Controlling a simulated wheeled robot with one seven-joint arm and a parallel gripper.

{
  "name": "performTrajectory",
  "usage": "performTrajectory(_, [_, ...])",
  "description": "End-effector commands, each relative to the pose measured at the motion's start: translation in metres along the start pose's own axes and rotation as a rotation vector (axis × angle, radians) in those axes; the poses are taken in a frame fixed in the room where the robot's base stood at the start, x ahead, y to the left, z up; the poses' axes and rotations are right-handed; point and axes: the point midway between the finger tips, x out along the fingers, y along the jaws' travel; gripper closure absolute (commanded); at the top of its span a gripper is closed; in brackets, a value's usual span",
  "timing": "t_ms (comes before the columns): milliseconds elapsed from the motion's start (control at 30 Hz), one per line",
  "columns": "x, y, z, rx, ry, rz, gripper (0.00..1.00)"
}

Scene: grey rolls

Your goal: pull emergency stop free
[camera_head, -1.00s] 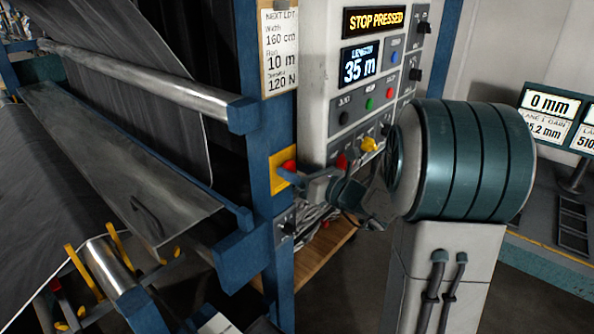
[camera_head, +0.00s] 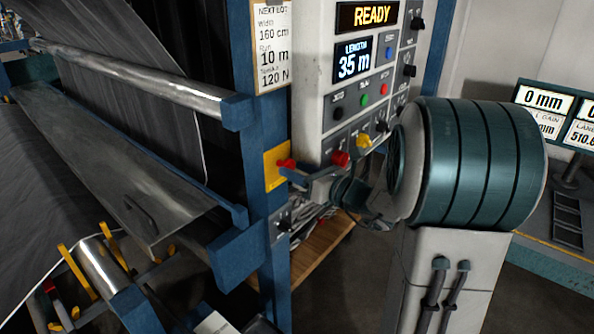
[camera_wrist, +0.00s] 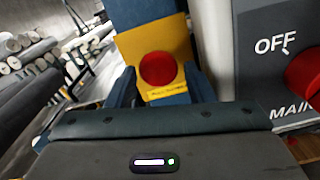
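The emergency stop is a red round button (camera_head: 286,164) on a yellow plate (camera_head: 275,178) fixed to the blue machine post. In the wrist view the red button (camera_wrist: 158,68) is straight ahead, between my two blue fingers. My gripper (camera_head: 298,178) is at the plate, and it also shows in the wrist view (camera_wrist: 160,86). The fingers look apart, with a small strip of yellow between the button and the right finger. Contact on the left side is hard to tell. The display (camera_head: 369,16) above reads READY.
The grey control panel (camera_head: 325,100) stands just right of the post, with a red main switch (camera_head: 340,158) and a yellow knob (camera_head: 363,141) close to my gripper. My teal-banded arm (camera_head: 480,165) fills the right middle. Steel rollers and grey cloth (camera_head: 120,75) lie left.

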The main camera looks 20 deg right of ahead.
Motion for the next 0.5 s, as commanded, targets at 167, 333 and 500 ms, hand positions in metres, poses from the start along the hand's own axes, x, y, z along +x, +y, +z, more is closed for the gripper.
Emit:
performTrajectory(167, [0.001, 0.001, 0.000, -0.001, 0.000, 0.004, 0.52])
performTrajectory(333, [-0.015, 0.000, 0.000, -0.003, -0.003, -0.001, 0.52])
performTrajectory(500, [-0.051, -0.001, -0.001, -0.003, -0.003, -0.003, 0.52])
